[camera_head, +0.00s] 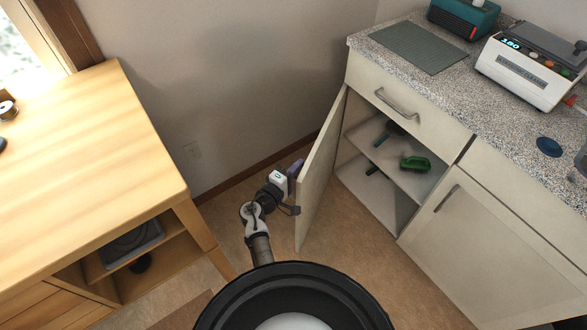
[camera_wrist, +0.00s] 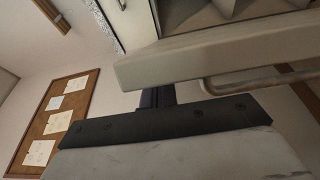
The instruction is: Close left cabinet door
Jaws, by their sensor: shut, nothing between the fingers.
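The left cabinet door (camera_head: 319,172) stands wide open, swung out from the left side of the cabinet. In the head view I see it nearly edge-on. My gripper (camera_head: 293,172) is at the outer face of the door, on its left side, close to it; I cannot tell if it touches. The fingers are shut with nothing between them, and their tips are partly hidden. In the wrist view the gripper (camera_wrist: 157,97) points at a pale door edge (camera_wrist: 200,58), with a metal handle (camera_wrist: 250,82) to the right. The open cabinet interior (camera_head: 395,165) shows shelves.
A green brush (camera_head: 415,163) and other small tools lie on the cabinet shelves. A drawer (camera_head: 400,100) above is shut, and the right door (camera_head: 460,215) is shut. A wooden table (camera_head: 90,170) stands at left. Bare floor (camera_head: 360,260) lies before the cabinet.

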